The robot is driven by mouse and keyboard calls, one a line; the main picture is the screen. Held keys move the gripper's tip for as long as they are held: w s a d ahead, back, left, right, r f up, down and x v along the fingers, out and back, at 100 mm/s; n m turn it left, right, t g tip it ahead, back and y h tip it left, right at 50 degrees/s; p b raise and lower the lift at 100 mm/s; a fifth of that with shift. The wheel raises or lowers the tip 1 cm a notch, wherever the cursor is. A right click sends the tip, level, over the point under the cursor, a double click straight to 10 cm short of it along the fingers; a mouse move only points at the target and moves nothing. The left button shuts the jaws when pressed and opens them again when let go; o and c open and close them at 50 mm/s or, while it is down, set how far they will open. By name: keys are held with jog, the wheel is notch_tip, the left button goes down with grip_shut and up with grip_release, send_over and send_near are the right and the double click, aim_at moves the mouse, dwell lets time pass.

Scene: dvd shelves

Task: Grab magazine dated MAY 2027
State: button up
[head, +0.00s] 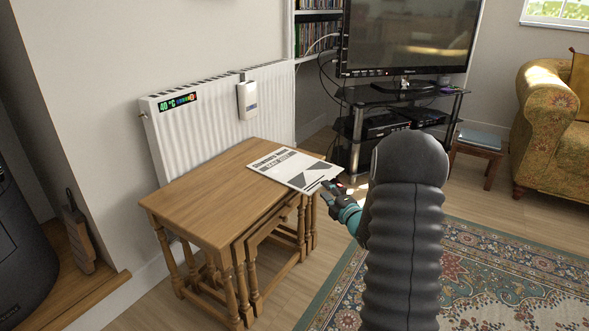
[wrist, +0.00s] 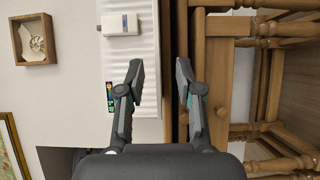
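A white magazine (head: 285,165) with black title lettering and dark grey shapes lies flat on the wooden side table (head: 205,190), near its right end. The line under its title seems to read MAY 2027, but the print is small. My gripper (head: 331,189) is at the magazine's near right corner, by the table edge. Contact cannot be told. In the wrist view my gripper (wrist: 159,70) is open, with its two fingers apart and nothing clearly held between them. I cannot make out the magazine in that view.
A white radiator (head: 200,120) stands behind the table. A TV (head: 410,38) sits on a black glass stand (head: 395,98) at the back. A small stool (head: 478,143) and a patterned sofa (head: 560,140) are at the right. A rug (head: 500,270) covers the open floor.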

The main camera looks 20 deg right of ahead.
aim_at(317, 179)
jog(key=shift+w+a+r, duration=0.1)
jog(key=shift+w+a, duration=0.1)
jog(key=shift+w, duration=1.55)
jog(key=shift+w+a, duration=0.15)
jog(key=shift+w, duration=1.6)
grip_shut()
jog(key=shift+r, duration=0.1)
